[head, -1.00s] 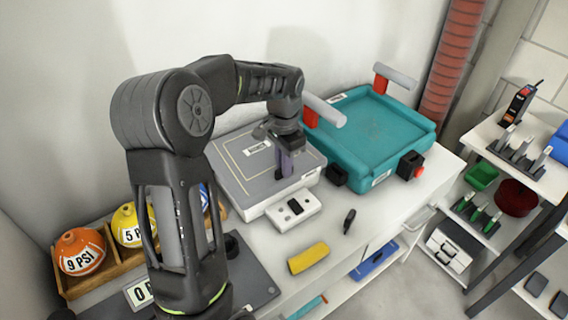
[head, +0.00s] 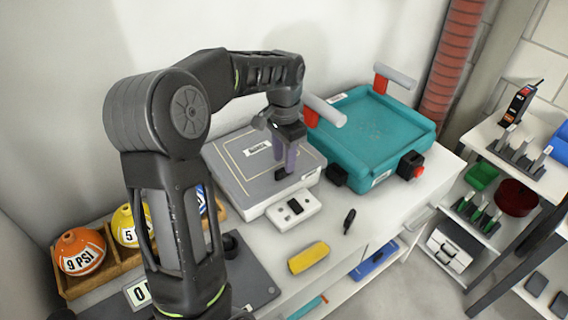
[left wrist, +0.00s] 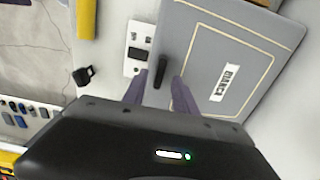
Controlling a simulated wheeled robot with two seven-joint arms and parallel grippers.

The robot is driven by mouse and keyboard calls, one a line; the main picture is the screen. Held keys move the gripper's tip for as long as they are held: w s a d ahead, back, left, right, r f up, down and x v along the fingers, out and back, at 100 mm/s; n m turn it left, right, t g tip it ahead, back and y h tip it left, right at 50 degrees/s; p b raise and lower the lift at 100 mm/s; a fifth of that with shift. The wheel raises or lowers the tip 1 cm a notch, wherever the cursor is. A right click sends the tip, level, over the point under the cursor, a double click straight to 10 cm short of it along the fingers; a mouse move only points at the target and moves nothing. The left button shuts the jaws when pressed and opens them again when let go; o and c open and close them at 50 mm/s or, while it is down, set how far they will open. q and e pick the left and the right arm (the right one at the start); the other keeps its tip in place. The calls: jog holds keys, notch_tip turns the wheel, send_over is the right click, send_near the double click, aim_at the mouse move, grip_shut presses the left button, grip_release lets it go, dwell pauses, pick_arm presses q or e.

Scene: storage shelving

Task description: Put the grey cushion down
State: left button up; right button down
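The grey cushion appears as a small dark grey pad (head: 280,173) at the front part of the grey top plate of a scale (head: 240,170). In the left wrist view the pad (left wrist: 160,71) shows as a narrow dark strip on the plate, near the plate's edge. My left gripper (head: 286,160) is over it with fingers pointing down. In the left wrist view my left gripper (left wrist: 161,76) has its purple fingers apart, with the pad between and just beyond the tips and a visible gap on the right finger's side. My right gripper is not in view.
A white control box (head: 293,208) adjoins the scale's front. A teal tray device (head: 375,130) with red-and-grey handles stands to the right. A yellow block (head: 308,257) and a small black item (head: 349,221) lie in front. Orange (head: 80,252) and yellow bulbs sit in a wooden rack at left.

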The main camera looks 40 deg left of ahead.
pick_arm(q)
notch_tip(320, 180, up, 9)
jog(key=shift+r, duration=0.15)
